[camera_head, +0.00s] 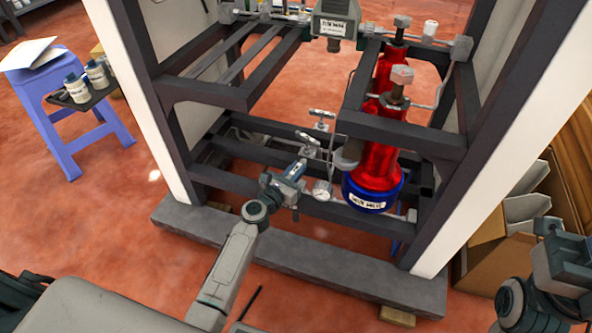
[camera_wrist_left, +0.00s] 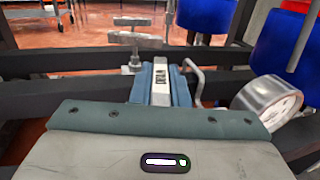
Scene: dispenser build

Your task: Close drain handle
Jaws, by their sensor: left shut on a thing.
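My left gripper (camera_head: 296,170) reaches into the lower front of the dark frame. In the left wrist view, its blue-grey fingers (camera_wrist_left: 161,84) are shut on a pale handle with a dark label, which I take for the drain handle (camera_wrist_left: 161,88). The label is too small to read. The fingers hide the handle's sides, and its valve body is not clear. Silver T-shaped handles (camera_wrist_left: 136,38) stand just beyond the fingertips; they also show in the head view (camera_head: 310,141). My right gripper (camera_head: 562,250) is at the right edge, away from the frame; its jaw opening is unclear.
A round gauge (camera_head: 322,190) sits close right of the left gripper. Red cylinders (camera_head: 378,160) with a blue labelled base (camera_head: 372,192) stand right of it. Dark frame bars (camera_head: 270,205) cross near the gripper. A purple stool (camera_head: 60,115) and cardboard boxes (camera_head: 500,265) flank the frame.

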